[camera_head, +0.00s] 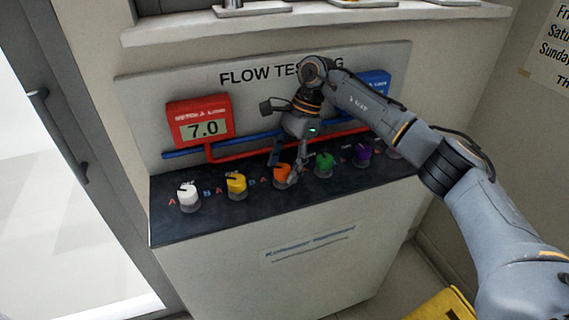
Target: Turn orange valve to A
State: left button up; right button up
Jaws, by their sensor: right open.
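The orange valve (281,174) is a round knob in the middle of the row on the dark panel top (222,215). My right gripper (286,170) points down over it, with its open fingers around or just beside the knob. I cannot tell whether they touch it. A letter A shows to the left of the orange valve; its pointer is hidden by the fingers. My left gripper does not show.
White (189,195), yellow (236,184), green (323,163) and purple (362,153) valves stand in the same row, close to the orange one. A red display (201,118) reading 7.0 and red and blue pipes are behind. A yellow object (443,306) is on the floor.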

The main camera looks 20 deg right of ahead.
jog(key=v, duration=1.2)
